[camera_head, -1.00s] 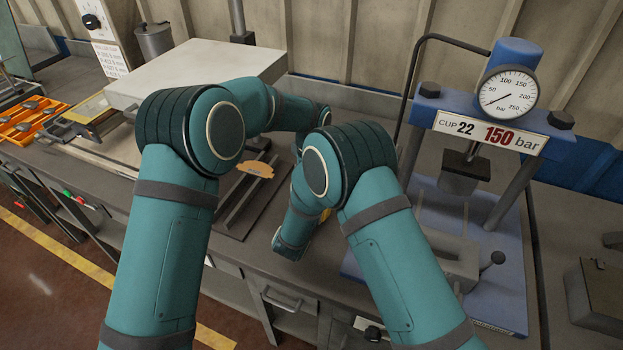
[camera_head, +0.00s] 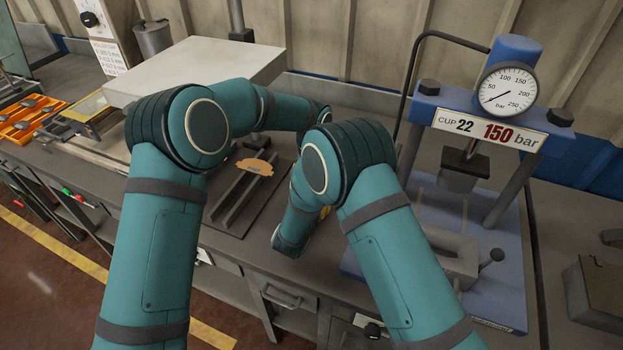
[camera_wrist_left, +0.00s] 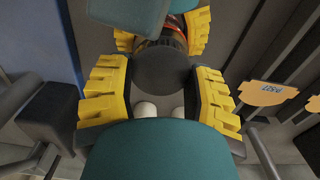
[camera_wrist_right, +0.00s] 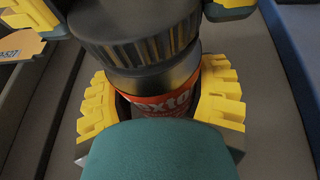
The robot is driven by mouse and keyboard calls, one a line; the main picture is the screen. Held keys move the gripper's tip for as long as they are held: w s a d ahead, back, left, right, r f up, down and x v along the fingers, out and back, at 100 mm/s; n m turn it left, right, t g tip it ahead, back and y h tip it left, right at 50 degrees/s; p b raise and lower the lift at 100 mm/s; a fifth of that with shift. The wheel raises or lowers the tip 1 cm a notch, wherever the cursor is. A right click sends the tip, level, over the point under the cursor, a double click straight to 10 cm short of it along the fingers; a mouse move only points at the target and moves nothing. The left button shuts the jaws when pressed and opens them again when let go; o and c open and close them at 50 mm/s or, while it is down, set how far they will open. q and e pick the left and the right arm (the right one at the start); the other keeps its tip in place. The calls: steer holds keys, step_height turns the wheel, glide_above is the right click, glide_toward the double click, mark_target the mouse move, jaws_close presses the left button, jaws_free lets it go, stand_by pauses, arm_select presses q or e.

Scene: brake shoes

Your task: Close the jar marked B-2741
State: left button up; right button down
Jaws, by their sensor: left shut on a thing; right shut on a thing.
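The jar (camera_wrist_right: 165,105) has dark glossy shoulders and a red label with white letters, partly reading "exto"; no B-2741 marking is readable. My right gripper (camera_wrist_right: 160,98) is shut around its body. A black ribbed lid (camera_wrist_right: 135,40) lies over the jar's top in the right wrist view; I cannot tell whether it is fully seated. In the left wrist view the lid (camera_wrist_left: 163,72) is a dark disc between the yellow fingers of my left gripper (camera_wrist_left: 160,85), which is shut on it.
A pale slab (camera_head: 195,68) and an orange tray (camera_head: 30,117) are at the left. A grey block (camera_head: 600,290) sits far right.

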arm_select(q)
steer(key=m, duration=0.9)
steer(key=shift+s+d+m, duration=0.1)
steer(key=shift+m, duration=0.2)
steer(key=o, duration=0.7)
